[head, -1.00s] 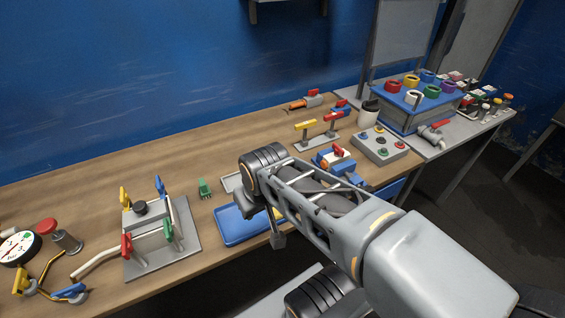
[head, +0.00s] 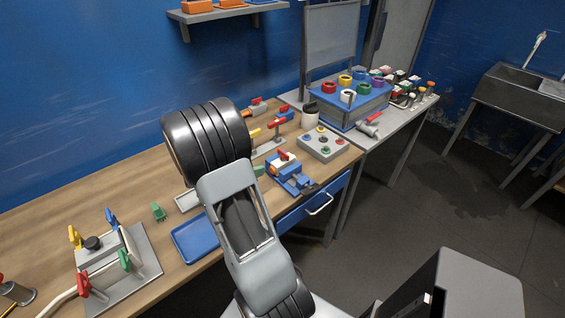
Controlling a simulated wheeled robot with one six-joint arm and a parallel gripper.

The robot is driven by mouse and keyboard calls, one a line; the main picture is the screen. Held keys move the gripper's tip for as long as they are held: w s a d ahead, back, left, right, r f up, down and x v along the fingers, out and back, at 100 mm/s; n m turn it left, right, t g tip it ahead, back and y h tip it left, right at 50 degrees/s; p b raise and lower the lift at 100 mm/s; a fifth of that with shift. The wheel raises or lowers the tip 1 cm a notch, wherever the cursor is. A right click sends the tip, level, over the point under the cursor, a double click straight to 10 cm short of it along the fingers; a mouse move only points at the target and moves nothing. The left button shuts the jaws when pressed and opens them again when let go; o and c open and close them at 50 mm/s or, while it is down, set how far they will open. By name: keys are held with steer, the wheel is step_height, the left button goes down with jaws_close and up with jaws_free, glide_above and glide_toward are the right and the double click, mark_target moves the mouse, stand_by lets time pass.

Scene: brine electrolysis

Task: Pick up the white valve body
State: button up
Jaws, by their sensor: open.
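A small white valve body (head: 283,159) with a red handle on top sits in a blue vise (head: 296,181) near the front edge of the wooden bench. A pale grey valve (head: 368,127) with a red handle lies on the grey side table further right. I cannot tell for sure which of the two is the white valve body. My arm rises through the middle of the head view, and its thick black joint hides part of the bench. My gripper is not visible.
A blue tray (head: 195,240) lies left of my arm, and a grey plate (head: 147,284) with coloured valve handles is further left. A button box (head: 321,146) stands behind the vise. A blue rack (head: 352,105) with coloured rings stands on the side table. A shelf (head: 225,14) hangs above.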

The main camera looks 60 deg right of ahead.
steer(key=n+p, duration=0.1)
glide_toward(283, 152)
steer(key=d+f, duration=0.2)
steer(key=d, duration=0.1)
steer(key=shift+h, duration=0.3)
steer(key=shift+s+p+x, duration=0.25)
steer(key=shift+p+x, duration=0.2)
steer(key=shift+x, duration=1.3)
steer(key=shift+s+p+x, duration=0.2)
steer(key=shift+p+x, duration=0.25)
steer(key=shift+x, duration=1.25)
steer(key=shift+a+r, duration=0.1)
steer(key=shift+c, duration=0.2)
steer(key=c, duration=1.3)
steer(key=shift+c, duration=1)
steer(key=shift+r, duration=0.1)
steer(key=shift+r, duration=0.1)
